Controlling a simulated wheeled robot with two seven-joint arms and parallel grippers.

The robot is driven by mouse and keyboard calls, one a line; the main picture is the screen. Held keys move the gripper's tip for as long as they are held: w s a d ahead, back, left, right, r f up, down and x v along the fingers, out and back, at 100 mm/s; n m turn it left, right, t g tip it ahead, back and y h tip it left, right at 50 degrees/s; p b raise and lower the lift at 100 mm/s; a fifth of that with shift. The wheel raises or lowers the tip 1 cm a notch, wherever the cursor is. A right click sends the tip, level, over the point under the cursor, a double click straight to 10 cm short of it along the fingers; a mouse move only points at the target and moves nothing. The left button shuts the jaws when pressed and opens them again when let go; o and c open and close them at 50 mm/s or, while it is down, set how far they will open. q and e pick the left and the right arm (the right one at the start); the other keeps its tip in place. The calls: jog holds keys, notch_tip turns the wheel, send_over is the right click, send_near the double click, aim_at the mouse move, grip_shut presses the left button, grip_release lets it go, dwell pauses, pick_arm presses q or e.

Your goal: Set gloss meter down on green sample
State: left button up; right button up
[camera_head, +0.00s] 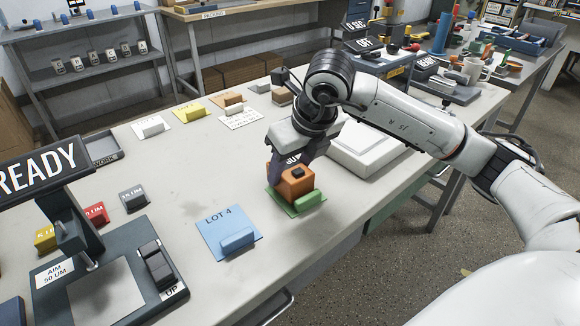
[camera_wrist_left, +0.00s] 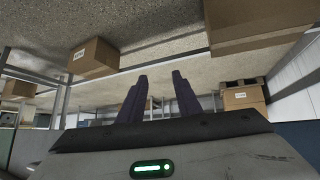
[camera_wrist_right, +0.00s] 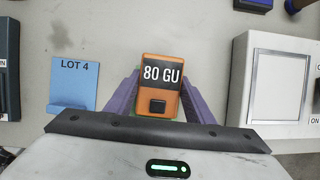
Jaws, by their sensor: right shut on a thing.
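The orange gloss meter (camera_head: 293,184) is over the green sample (camera_head: 308,204) in the head view and looks seated on it. The green sample's front block and edges show; the meter covers its middle. In the right wrist view the gloss meter (camera_wrist_right: 158,108) faces me with its display reading 80 GU. My right gripper (camera_head: 288,166) is shut on the meter, with a purple finger at each side. In the left wrist view my left gripper (camera_wrist_left: 162,92) is open and empty, away from the table; it does not show in the head view.
The blue LOT 4 sample (camera_head: 222,232) lies just left of the green one. A white-topped box (camera_head: 362,150) stands to the right. A coater with a READY sign (camera_head: 40,172) and coloured blocks are at left. Yellow (camera_head: 190,112) and other samples lie behind.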

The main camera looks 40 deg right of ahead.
jog(key=shift+w, duration=0.1)
jog(key=o, duration=1.5)
jog(key=v, duration=1)
jog(key=shift+r, duration=0.2)
